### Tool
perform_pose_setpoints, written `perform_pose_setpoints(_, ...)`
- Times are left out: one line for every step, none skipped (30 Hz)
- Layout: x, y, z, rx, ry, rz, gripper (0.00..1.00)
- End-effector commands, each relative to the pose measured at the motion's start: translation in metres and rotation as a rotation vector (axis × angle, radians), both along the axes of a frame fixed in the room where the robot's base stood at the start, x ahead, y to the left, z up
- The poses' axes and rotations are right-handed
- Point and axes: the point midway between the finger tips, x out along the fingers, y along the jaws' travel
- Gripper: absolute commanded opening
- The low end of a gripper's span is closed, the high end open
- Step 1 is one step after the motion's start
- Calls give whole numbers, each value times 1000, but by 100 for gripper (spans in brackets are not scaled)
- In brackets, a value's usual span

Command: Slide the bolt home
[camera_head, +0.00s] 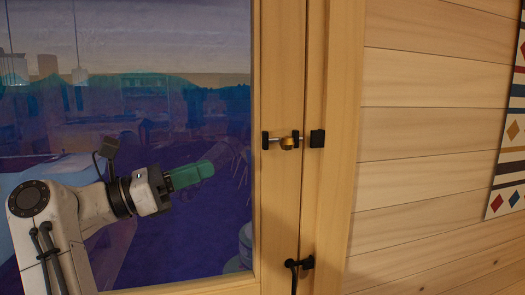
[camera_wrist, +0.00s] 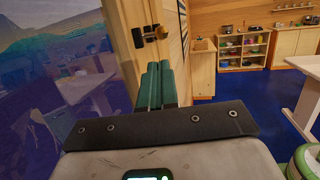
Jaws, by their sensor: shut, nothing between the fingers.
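The bolt (camera_head: 278,139) is a short steel rod with a brass knob (camera_head: 288,143), held in two black brackets on the wooden door stile. A black keeper block (camera_head: 317,138) sits to its right on the door frame. I cannot tell whether the rod's tip reaches the keeper. My gripper (camera_head: 211,168) has green fingers, shut and empty, in front of the glass, left of and a little below the bolt. In the wrist view, the fingers (camera_wrist: 159,66) point towards the door, with the brass knob (camera_wrist: 162,32) just above their tips in the picture, apart from them.
A black door handle (camera_head: 300,265) stands out below the bolt. The large glass pane (camera_head: 130,100) fills the left, with reflections. A patterned hanging (camera_head: 510,130) is on the plank wall at right. In the wrist view, shelves (camera_wrist: 243,50) and a white table (camera_wrist: 305,95) stand at right.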

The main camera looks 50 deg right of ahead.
Motion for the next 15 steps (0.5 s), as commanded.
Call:
perform_pose_setpoints(0,1,-1,10,-8,-2,0)
perform_pose_setpoints(0,1,-1,14,-11,-4,0)
perform_pose_setpoints(-1,1,-1,16,-12,-5,0)
perform_pose_setpoints(-1,1,-2,17,-14,-6,0)
perform_pose_setpoints(-1,1,-2,17,-14,-6,0)
perform_pose_setpoints(-1,1,-2,17,-13,-6,0)
perform_pose_setpoints(-1,1,-2,16,-13,-6,0)
perform_pose_setpoints(-1,1,-2,16,-12,-5,0)
perform_pose_setpoints(-1,1,-1,16,-12,-5,0)
perform_pose_setpoints(-1,1,-1,16,-12,-5,0)
perform_pose_setpoints(-1,1,-1,16,-12,-5,0)
perform_pose_setpoints(-1,1,-1,16,-12,-5,0)
perform_pose_setpoints(-1,0,-1,15,-12,-6,0)
perform_pose_setpoints(-2,-2,0,15,-12,-6,0)
perform_pose_setpoints(-3,-4,1,15,-12,-6,0)
